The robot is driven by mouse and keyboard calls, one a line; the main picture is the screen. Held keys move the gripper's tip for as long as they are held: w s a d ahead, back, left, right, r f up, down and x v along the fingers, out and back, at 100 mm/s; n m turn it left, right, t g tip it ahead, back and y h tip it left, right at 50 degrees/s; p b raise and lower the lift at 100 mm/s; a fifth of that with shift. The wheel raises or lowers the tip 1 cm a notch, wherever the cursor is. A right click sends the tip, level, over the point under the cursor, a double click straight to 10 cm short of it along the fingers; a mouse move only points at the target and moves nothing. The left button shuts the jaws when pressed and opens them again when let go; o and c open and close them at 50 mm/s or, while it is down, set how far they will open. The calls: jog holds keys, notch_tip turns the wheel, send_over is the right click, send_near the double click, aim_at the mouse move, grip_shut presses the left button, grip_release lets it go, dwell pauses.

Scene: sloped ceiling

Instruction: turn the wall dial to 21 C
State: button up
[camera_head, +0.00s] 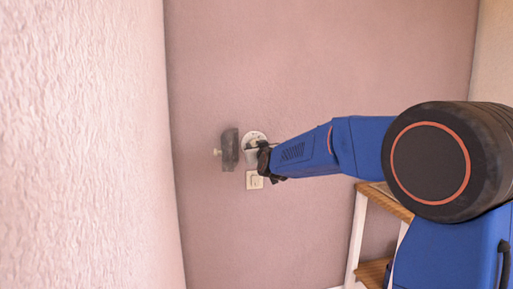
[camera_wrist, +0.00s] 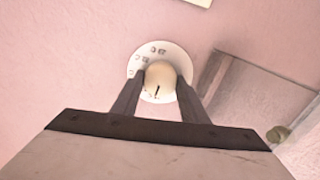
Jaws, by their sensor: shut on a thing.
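The wall dial is a round white plate (camera_wrist: 147,52) with small dark markings on the pink wall. A cream knob (camera_wrist: 160,80) with a dark pointer line sits at its middle. My gripper (camera_wrist: 160,92) has one finger on each side of the knob and is shut on it. The markings that show are at the plate's upper left; they are too small and blurred to read surely. In the head view the dial plate (camera_head: 254,137) shows partly behind my gripper (camera_head: 262,150), which hides much of the knob.
A grey metal plate with a small knob (camera_head: 230,150) is close beside the dial; it also shows in the wrist view (camera_wrist: 245,90). A white switch (camera_head: 254,180) is just below the dial. A wood-and-white shelf unit (camera_head: 385,203) stands at lower right. A pale wall (camera_head: 80,150) fills the left.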

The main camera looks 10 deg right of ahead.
jog(key=shift+d+f+m, duration=0.1)
jog(key=shift+m, duration=5.6)
jog(key=shift+d+f+m, duration=0.1)
jog(key=shift+m, duration=5.6)
jog(key=o, duration=1.1)
jog(key=shift+s, duration=0.1)
jog(key=s, duration=1.7)
jog(key=shift+s, duration=0.1)
